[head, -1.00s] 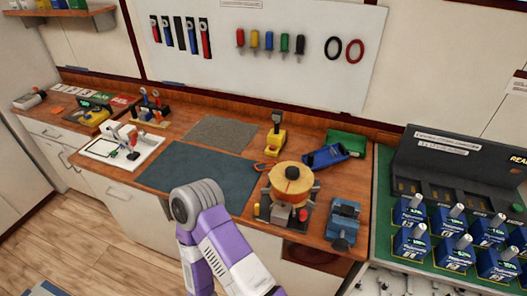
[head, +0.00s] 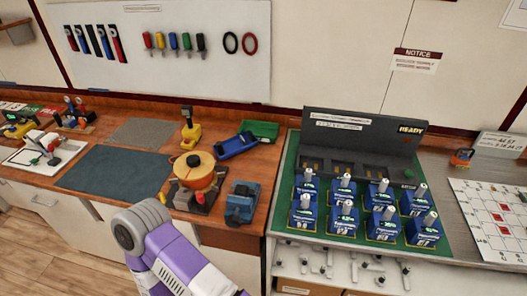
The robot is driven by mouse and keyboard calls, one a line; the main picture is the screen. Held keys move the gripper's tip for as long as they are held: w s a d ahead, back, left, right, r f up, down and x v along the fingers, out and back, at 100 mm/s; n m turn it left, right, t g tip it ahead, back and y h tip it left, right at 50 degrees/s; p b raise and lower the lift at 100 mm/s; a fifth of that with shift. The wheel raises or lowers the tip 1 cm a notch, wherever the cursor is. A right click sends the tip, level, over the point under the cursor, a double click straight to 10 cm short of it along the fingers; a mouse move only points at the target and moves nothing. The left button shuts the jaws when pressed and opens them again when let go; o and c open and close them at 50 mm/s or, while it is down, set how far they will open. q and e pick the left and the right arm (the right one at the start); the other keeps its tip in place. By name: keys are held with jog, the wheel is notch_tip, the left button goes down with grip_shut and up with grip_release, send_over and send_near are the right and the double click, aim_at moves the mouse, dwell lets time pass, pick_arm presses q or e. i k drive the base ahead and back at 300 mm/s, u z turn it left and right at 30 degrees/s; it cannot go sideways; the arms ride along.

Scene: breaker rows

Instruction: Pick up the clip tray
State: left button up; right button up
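No label marks the clip tray, so I cannot tell which thing it is. A small green open tray (head: 262,129) lies at the back right of the wooden counter. A blue tray-like bin (head: 235,147) sits just in front of it, tilted. A white tray (head: 22,156) with small tools on it is at the far left. One of my purple and white arms rises from the bottom of the head view, but only its links show. Neither gripper is in view.
A dark mat (head: 115,173), an orange round device (head: 194,171) and a blue vise (head: 241,203) are on the wooden counter (head: 222,232). Right of it, several blue breakers stand on a green board (head: 284,215). Small metal clips (head: 318,262) lie on a shelf below.

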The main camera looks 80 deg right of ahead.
aim_at(224, 150)
jog(key=k, duration=0.45)
jog(key=z, duration=0.7)
